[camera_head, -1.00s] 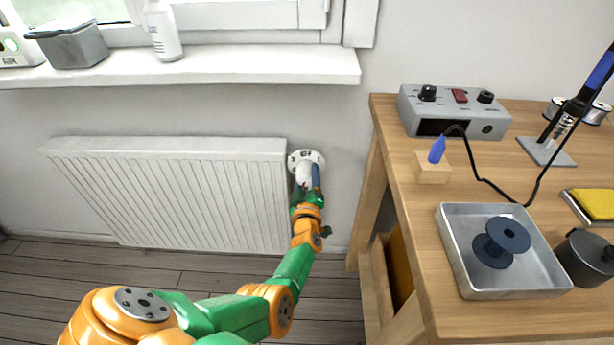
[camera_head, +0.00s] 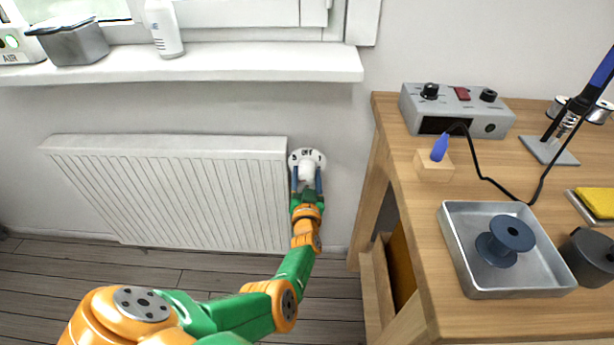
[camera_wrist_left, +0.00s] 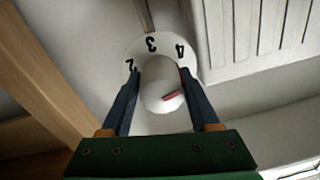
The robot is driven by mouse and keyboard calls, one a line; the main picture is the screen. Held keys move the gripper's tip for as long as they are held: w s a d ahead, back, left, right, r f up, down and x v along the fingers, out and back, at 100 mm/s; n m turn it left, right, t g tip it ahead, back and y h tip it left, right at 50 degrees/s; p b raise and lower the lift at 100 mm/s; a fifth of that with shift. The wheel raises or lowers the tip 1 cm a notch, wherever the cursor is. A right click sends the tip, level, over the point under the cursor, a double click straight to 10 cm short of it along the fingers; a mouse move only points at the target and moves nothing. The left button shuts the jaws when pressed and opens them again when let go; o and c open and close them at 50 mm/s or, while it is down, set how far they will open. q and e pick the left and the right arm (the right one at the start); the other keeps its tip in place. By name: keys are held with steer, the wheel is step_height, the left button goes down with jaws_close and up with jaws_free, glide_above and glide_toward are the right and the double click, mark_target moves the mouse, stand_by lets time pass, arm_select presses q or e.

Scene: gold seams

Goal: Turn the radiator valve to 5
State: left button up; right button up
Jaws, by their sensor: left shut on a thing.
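The radiator valve knob (camera_head: 306,174) is white and sits in front of a round white dial plate (camera_head: 307,155) at the radiator's right end. In the left wrist view the knob (camera_wrist_left: 160,92) has a red mark on its right side, near the right-hand finger and below the 4. The dial plate (camera_wrist_left: 150,47) there shows 2, 3 and 4; the fingers and knob hide its lower part. My left gripper (camera_head: 306,171) is shut on the knob, one dark finger on each side; it also shows in the left wrist view (camera_wrist_left: 158,87). My right gripper is not in view.
The white radiator (camera_head: 170,190) is left of the valve, below a window sill (camera_head: 240,64). A wooden workbench (camera_head: 415,225) stands to the right, holding a grey control box (camera_head: 457,110) and a metal tray (camera_head: 457,250) with a spool. Bare wall separates valve and bench.

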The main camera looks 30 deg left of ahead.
arm_select(q)
steer(key=m, duration=0.4)
steer(key=shift+s+f+m, duration=0.1)
steer(key=shift+f+m, duration=0.05)
steer(key=shift+m, duration=0.15)
steer(key=shift+a+m+b, duration=0.1)
steer(key=shift+m+b, duration=0.2)
steer(key=shift+m, duration=2)
steer(key=o, duration=1.4)
steer(key=shift+r, duration=0.2)
